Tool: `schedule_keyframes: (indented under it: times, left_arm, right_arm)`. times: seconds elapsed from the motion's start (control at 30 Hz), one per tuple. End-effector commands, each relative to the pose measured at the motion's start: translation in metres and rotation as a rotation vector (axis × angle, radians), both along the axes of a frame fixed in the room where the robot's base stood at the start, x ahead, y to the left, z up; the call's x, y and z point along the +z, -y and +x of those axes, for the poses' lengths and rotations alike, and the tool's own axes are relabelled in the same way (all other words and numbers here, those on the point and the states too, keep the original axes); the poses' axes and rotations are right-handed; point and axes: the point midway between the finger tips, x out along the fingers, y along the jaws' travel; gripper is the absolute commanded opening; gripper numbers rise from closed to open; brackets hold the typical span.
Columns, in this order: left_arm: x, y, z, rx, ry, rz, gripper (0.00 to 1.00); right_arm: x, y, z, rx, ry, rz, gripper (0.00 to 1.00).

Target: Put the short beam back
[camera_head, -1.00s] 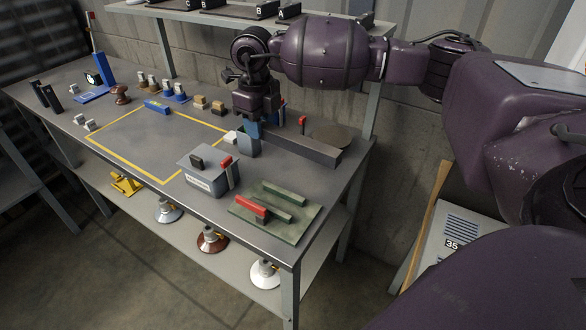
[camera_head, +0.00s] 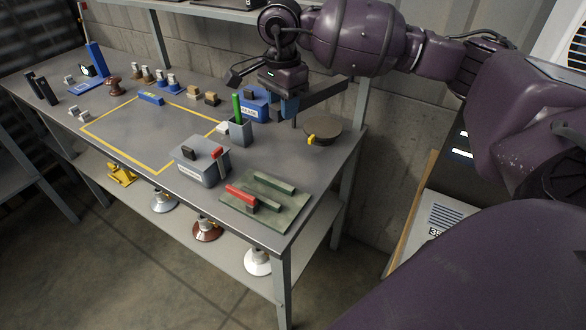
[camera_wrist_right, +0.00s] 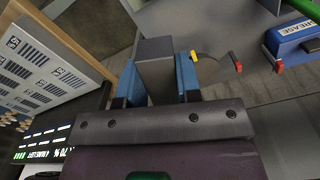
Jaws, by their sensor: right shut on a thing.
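My right gripper (camera_head: 286,100) is shut on a dark grey beam (camera_head: 324,92), held above the back right of the workbench. The beam sticks out to the right of the fingers in the head view. In the right wrist view the beam (camera_wrist_right: 155,68) sits between the two blue fingertips of my right gripper (camera_wrist_right: 153,85), and its end face shows. A round grey-brown disc (camera_head: 322,128) lies on the bench below the beam, with a yellow piece (camera_head: 311,140) at its edge. My left gripper is not in view.
The workbench (camera_head: 120,147) has a yellow-outlined area. A shelf runs above the back. A labelled panel (camera_wrist_right: 38,75) shows in the wrist view.

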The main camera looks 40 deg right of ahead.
Motion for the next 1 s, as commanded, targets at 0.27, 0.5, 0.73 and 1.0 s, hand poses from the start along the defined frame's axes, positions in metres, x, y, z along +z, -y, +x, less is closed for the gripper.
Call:
schedule_keyframes:
  times: [0.27, 0.5, 0.73, 1.0]
  left_arm:
    - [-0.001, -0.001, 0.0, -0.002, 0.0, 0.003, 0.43]
    - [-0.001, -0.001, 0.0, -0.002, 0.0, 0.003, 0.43]
    - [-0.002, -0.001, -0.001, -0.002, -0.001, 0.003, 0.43]
    - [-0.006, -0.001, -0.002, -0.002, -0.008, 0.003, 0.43]
  right_arm:
    - [0.007, -0.002, -0.004, 0.395, 0.002, 0.0, 0.0]
    - [0.008, -0.001, -0.005, 0.625, 0.002, -0.001, 0.0]
    - [-0.003, -0.001, -0.005, 0.695, -0.001, 0.002, 0.0]
    - [-0.059, -0.001, -0.005, 0.695, -0.003, 0.003, 0.0]
